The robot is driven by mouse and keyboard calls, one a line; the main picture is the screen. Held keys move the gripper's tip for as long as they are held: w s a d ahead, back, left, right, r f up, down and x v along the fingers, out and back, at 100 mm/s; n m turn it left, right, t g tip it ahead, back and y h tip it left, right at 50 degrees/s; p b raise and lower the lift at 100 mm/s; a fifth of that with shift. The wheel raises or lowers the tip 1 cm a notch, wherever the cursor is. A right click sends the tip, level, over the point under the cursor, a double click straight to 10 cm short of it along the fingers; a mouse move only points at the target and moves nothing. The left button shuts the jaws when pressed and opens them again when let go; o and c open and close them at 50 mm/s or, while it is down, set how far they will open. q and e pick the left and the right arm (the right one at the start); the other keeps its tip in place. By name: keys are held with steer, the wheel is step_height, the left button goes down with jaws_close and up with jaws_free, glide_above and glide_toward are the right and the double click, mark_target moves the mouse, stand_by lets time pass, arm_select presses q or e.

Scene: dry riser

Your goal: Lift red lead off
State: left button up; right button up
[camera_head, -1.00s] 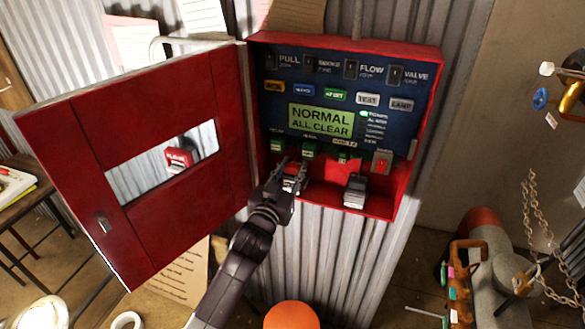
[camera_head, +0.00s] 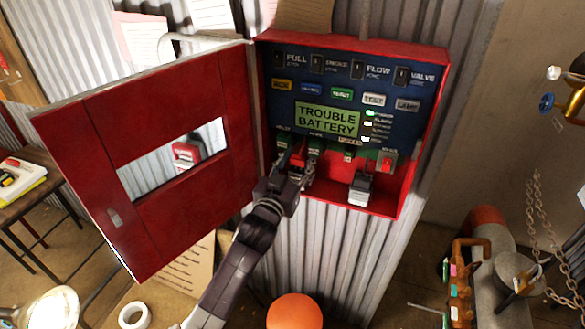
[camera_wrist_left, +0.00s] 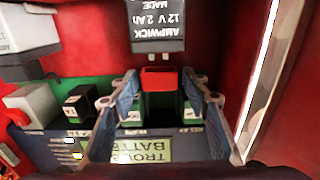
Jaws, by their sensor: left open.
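The red alarm box (camera_head: 425,150) hangs on the wall with its door open. My left gripper (camera_head: 303,163) is inside its lower left part, with its fingers apart. In the wrist view, the open fingers of the left gripper (camera_wrist_left: 159,85) stand on either side of a small red block (camera_wrist_left: 160,78), which looks like the red lead. It sits just by the small terminals of a dark battery (camera_wrist_left: 158,28) marked 12 V 2 Ah. I cannot tell whether block and terminals touch. In the head view my gripper mostly hides this battery. My right gripper is not in view.
The panel display (camera_head: 327,119) reads "TROUBLE BATTERY". A second grey battery (camera_head: 360,188) stands at the box's lower right, below a red-fronted switch (camera_head: 387,161). The open red door (camera_head: 180,215) stands to the left of my arm. An orange ball-like thing (camera_head: 294,311) is below.

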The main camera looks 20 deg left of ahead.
arm_select(q)
steer(key=s, duration=1.1)
steer(key=shift+s+a, duration=0.2)
steer(key=shift+s, duration=0.15)
steer(key=s+f+g+b, duration=0.1)
steer(key=s+f+g, duration=0.2)
steer(key=f, duration=1)
steer(key=s+f+m+g, duration=0.15)
steer(key=s+f, duration=0.25)
steer(key=f, duration=0.9)
steer(key=s+f+g+b, duration=0.1)
steer(key=s+f+g, duration=0.2)
steer(key=f, duration=1)
steer(key=s+f+g, duration=0.5)
steer(key=s+f, duration=1.3)
steer(key=f, duration=0.1)
steer(key=s+a+f+g, duration=0.1)
steer(key=s+f, duration=0.3)
steer(key=s, duration=0.6)
steer(key=s+a+f+g+b, duration=0.1)
steer(key=s+a+f+g, duration=0.1)
steer(key=s, duration=0.9)
step_height(320, 180, down, 2)
steer(key=shift+g+y+b, duration=0.3)
steer(key=shift+g, duration=0.45)
